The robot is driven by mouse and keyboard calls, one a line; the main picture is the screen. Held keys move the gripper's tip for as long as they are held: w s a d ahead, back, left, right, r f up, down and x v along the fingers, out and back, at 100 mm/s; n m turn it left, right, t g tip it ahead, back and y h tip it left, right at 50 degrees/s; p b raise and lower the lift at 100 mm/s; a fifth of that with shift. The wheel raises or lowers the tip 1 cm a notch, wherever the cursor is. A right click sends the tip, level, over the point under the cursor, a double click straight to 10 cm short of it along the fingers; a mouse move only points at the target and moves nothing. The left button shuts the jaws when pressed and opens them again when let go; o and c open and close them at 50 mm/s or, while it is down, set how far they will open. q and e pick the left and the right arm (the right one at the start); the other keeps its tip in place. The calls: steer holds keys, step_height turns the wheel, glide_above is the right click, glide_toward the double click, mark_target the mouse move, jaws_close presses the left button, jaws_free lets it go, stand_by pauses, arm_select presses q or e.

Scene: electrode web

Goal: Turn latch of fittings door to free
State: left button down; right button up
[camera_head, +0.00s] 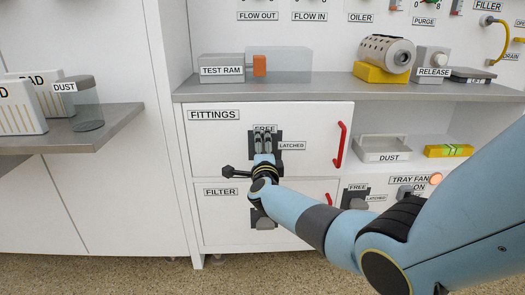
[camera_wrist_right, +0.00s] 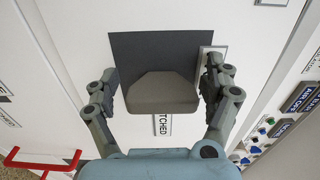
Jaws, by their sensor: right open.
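The white fittings door (camera_head: 208,150) is closed flush in the cabinet, with a red handle (camera_head: 339,147) at its right. Its latch sits on a dark plate (camera_wrist_right: 145,48), with a FREE label (camera_head: 265,128) above and a LATCHED label (camera_head: 291,145) to the right. My right gripper (camera_head: 263,143) is at this latch and hides most of it in the head view. In the right wrist view, the grey latch knob (camera_wrist_right: 162,93) lies between the two open fingers of the right gripper (camera_wrist_right: 163,88). I cannot tell whether either finger touches it. My left gripper is not in view.
The filter door (camera_head: 217,215) with a similar latch is below. A grey counter (camera_head: 300,91) with the test ram (camera_head: 222,67) juts out above. A dust tray (camera_head: 384,149) and a yellow block (camera_head: 448,150) stand in the open shelf at right.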

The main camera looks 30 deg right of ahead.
steer(key=shift+s+a, duration=0.1)
steer(key=shift+s, duration=0.1)
steer(key=v, duration=1.1)
steer(key=shift+s, duration=0.3)
